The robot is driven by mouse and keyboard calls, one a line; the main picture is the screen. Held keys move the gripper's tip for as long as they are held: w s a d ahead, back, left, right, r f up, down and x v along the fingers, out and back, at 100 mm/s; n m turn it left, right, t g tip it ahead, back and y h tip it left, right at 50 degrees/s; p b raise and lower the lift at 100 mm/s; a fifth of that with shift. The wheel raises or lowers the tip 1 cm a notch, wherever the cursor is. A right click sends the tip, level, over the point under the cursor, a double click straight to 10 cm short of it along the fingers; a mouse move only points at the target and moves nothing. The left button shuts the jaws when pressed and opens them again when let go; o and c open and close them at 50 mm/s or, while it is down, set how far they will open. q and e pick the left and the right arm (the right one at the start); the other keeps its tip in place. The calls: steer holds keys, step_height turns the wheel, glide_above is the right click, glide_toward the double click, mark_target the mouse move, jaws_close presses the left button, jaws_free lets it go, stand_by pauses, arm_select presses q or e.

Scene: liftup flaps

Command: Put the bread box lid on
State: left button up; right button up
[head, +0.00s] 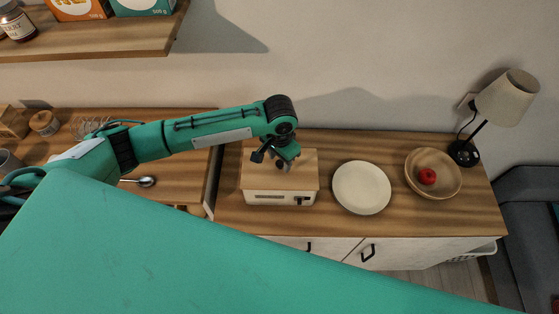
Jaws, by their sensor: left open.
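The bread box (265,198) is a white box on the wooden counter, left of a white plate. Its wooden lid (303,172) appears to lie flat over the top, and a small dark fitting shows low on the box's front right. My left gripper (270,161) is open over the middle of the lid, pointing down, and hides part of it. I cannot tell whether its fingers touch the lid. My right gripper is not in view.
The white plate (361,188) and a wooden bowl (447,188) with a red fruit (427,176) stand right of the box. A lamp (506,98) stands at the back right. A wall shelf (90,40) holds packages. My teal body hides the lower left.

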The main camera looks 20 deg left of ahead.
mark_target(280, 164)
arm_select(q)
step_height(280, 164, up, 11)
steer(key=b, duration=0.3)
steer(key=shift+f, duration=0.1)
stand_by(0.4)
